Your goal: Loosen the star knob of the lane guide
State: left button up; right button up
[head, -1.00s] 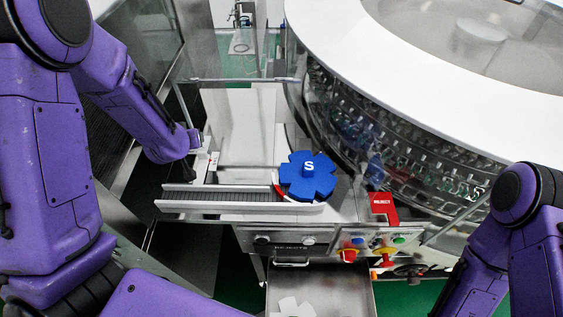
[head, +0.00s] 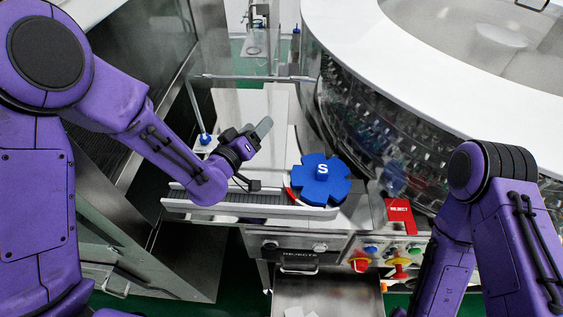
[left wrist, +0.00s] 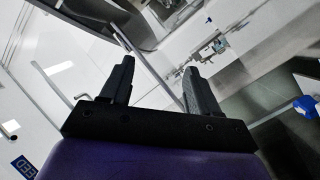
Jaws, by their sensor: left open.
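A large blue star-shaped piece marked S (head: 320,178) lies flat at the right end of the conveyor lane (head: 238,207). A small blue knob-like piece (head: 205,139) stands on a thin upright left of my left gripper; I cannot tell which blue piece is the lane guide's star knob. My left gripper (head: 254,132) is above the lane, up and left of the large star, touching neither. In the left wrist view its two fingers (left wrist: 152,64) are apart with nothing between them. A blue piece (left wrist: 302,106) shows at that view's right edge. My right gripper is out of view.
The round washer (head: 400,120) with its white rim fills the upper right. A red reject sign (head: 398,212) stands right of the star. A control panel with buttons (head: 372,257) is below. Clear panels and a rail (head: 255,78) stand behind the lane.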

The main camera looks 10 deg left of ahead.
pick_arm(q)
jog(key=s+d+f+g+h, duration=0.3)
jog(key=s+d+g+h, duration=0.1)
jog(key=d, duration=0.6)
jog(key=shift+s+d+f+m+h, duration=0.25)
jog(key=shift+s+d+m+h, duration=0.15)
jog(key=shift+s+h, duration=0.5)
jog(key=shift+a, duration=0.1)
